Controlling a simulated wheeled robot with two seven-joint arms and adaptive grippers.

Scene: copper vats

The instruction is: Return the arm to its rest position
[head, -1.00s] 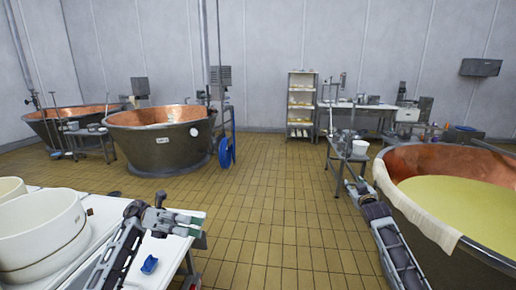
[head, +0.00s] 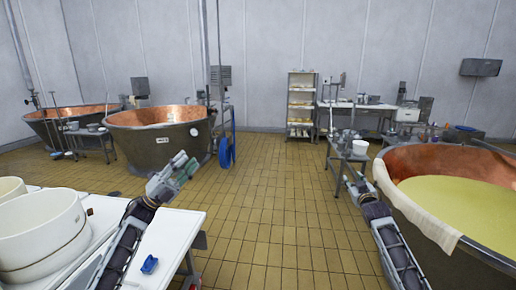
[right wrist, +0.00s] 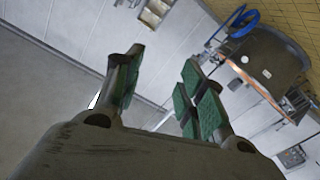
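My left gripper (head: 184,164) is in the head view, raised above the far edge of the white table (head: 168,232), with the yellow floor and a copper vat behind it. Its fingers look apart, and I see nothing between them. My right gripper (head: 352,172) points away from me, left of the vat of yellow liquid (head: 465,200). In the right wrist view its green-padded fingers (right wrist: 163,92) are spread with nothing between them.
White tubs (head: 40,235) and a small blue object (head: 149,264) are on the white table. Copper vats (head: 158,142) stand at the back left. A small table with a white bucket (head: 360,147) stands beyond my right gripper. The central tiled floor is clear.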

